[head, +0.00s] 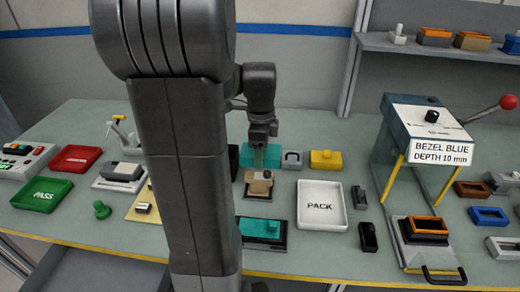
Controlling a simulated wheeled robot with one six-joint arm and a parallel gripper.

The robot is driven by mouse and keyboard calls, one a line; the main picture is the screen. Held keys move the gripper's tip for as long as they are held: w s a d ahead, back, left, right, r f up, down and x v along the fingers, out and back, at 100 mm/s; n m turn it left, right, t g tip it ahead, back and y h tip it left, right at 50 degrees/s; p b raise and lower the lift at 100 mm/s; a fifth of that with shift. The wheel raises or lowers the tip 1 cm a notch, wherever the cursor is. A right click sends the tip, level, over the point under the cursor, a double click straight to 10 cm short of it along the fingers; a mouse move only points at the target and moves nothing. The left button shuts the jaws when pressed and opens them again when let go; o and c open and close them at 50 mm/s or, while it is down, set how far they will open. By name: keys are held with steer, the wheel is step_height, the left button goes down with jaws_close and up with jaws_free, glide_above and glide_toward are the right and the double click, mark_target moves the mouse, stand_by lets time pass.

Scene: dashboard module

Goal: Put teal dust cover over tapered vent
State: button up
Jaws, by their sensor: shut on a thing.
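My gripper (260,160) points straight down over the middle of the table. It is shut on a wide teal block (274,154), which I take for the teal dust cover. One finger hides part of its front face. A tan stepped piece (259,182) on a dark base sits just in front of and below the fingertips. I cannot tell whether they touch. A second teal piece (262,228) sits on a black base nearer the table's front edge. I cannot tell for sure which piece is the tapered vent.
A white PACK tray (321,222) stands right of the tan piece. A yellow block (326,160) and a grey part (292,160) are at the back. A press (420,130) labelled BEZEL BLUE stands at the right. My arm hides the table left of centre.

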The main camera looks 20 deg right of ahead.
steer(key=shift+r, duration=0.1)
steer(key=shift+f+b, duration=0.45)
steer(key=shift+b, duration=0.05)
steer(key=w+f+b, duration=0.2)
steer(key=w+f, duration=0.1)
steer(key=shift+f, duration=0.3)
steer(key=shift+s+a+f+b, duration=0.1)
steer(key=shift+a+f+b, duration=0.15)
steer(key=shift+b, duration=0.2)
steer(key=shift+s+f+b, duration=0.25)
steer(key=shift+f+b, duration=0.05)
steer(key=shift+d+f+b, duration=0.2)
steer(key=shift+f+b, duration=0.1)
steer(key=shift+f, duration=0.15)
steer(key=shift+s, duration=0.15)
steer(key=shift+s, duration=0.1)
steer(key=shift+p, duration=0.4)
